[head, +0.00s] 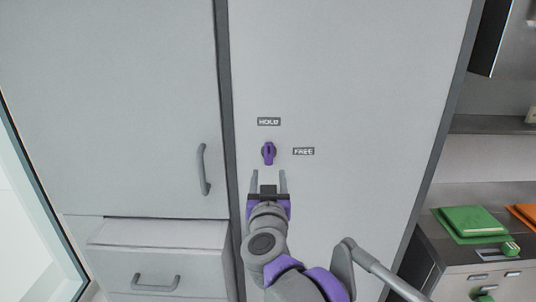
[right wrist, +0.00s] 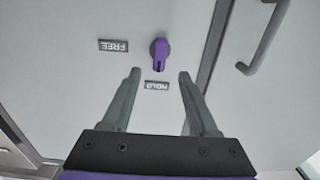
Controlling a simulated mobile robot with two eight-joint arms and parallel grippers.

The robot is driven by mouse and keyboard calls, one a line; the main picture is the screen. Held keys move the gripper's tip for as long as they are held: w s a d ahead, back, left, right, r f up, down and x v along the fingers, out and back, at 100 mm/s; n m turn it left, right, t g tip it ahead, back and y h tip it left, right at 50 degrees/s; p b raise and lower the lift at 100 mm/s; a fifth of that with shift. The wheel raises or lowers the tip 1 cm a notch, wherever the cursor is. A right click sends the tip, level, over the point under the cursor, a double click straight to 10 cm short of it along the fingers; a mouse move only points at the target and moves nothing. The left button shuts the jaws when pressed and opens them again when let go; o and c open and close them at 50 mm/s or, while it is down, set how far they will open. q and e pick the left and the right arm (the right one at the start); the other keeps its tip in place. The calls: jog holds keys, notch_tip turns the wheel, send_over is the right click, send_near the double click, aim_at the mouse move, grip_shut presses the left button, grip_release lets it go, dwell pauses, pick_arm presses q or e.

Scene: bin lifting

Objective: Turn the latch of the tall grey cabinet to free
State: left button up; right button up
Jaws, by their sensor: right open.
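The tall grey cabinet (head: 360,70) has a purple latch (head: 269,153) on its door. The latch handle stands upright, in line with the HOLD label (head: 268,121) above it. The FREE label (head: 303,151) is to its right. My right gripper (head: 268,176) is open and empty just below the latch in the head view, not around it. The right wrist view is upside down; there the latch (right wrist: 159,54) lies just beyond and between the spread fingertips (right wrist: 160,75), its handle pointing toward HOLD (right wrist: 157,86). My left gripper is not in view.
Left of the cabinet is a grey door (head: 110,100) with a vertical handle (head: 204,170), above a drawer (head: 160,262) standing slightly out. On the right is a counter (head: 430,235) with a green object (head: 470,222) and an orange one (head: 524,214). The cabinet front around the latch is clear.

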aim_at(269, 157)
jog(key=w+p, duration=0.1)
jog(key=w, duration=0.8)
jog(key=shift+w, duration=0.35)
grip_shut()
